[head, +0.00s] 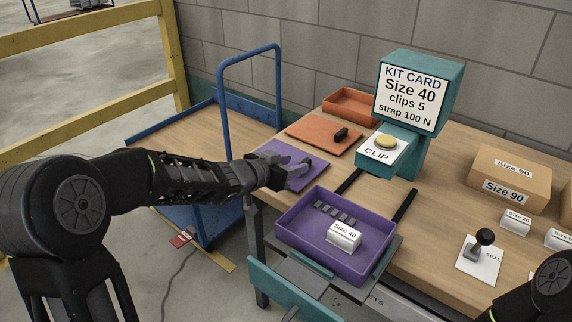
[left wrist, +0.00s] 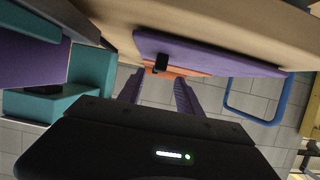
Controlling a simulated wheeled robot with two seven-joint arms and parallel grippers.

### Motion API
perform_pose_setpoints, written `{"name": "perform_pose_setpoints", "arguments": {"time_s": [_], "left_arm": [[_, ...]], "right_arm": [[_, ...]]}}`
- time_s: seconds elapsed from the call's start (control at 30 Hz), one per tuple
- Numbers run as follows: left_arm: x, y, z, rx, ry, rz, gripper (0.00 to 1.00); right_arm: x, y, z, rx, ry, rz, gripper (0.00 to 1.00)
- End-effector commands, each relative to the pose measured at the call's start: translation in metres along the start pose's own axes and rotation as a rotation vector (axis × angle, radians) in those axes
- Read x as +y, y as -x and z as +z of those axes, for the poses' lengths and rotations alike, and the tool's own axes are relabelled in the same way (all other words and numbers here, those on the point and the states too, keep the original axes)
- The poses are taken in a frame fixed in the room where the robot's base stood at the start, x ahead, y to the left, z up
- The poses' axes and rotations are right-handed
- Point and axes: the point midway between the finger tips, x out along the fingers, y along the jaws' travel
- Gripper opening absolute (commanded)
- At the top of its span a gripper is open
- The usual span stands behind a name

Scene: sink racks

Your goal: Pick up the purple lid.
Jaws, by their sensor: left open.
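The purple lid (head: 283,150) lies flat on the left end of the wooden table, left of the purple tray. It also shows in the left wrist view (left wrist: 215,60), with a small black handle (left wrist: 160,63) on it. My left gripper (head: 303,171) is over the lid in the head view and hides part of it, including most of the handle area. In the left wrist view its two fingers (left wrist: 157,88) are apart and empty, with the handle beyond the tips and roughly between them. My right gripper is out of view.
The purple tray (head: 285,232) holds dark clips and a white Size 40 box (head: 344,236). An orange lid (head: 312,128) and orange tray (head: 362,101) lie behind. The teal kit-card stand (head: 432,130) is to the right. A blue cart rail (head: 223,110) stands close to my left arm.

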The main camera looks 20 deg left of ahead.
Motion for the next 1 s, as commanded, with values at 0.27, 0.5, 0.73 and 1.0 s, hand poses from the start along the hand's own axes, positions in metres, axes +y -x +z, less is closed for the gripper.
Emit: {"name": "perform_pose_setpoints", "arguments": {"time_s": [0.27,0.5,0.73,1.0], "left_arm": [[0.003,-0.029,0.005,-0.002,-0.001,0.002,0.42],[0.003,-0.052,0.003,-0.001,0.0,0.0,0.42],[0.002,-0.052,0.003,0.0,0.0,-0.001,0.42],[0.002,-0.052,0.003,0.0,0.0,0.0,0.42]], "right_arm": [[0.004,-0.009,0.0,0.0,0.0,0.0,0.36],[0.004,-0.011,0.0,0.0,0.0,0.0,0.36],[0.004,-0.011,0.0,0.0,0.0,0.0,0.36],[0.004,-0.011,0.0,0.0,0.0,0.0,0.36]]}}
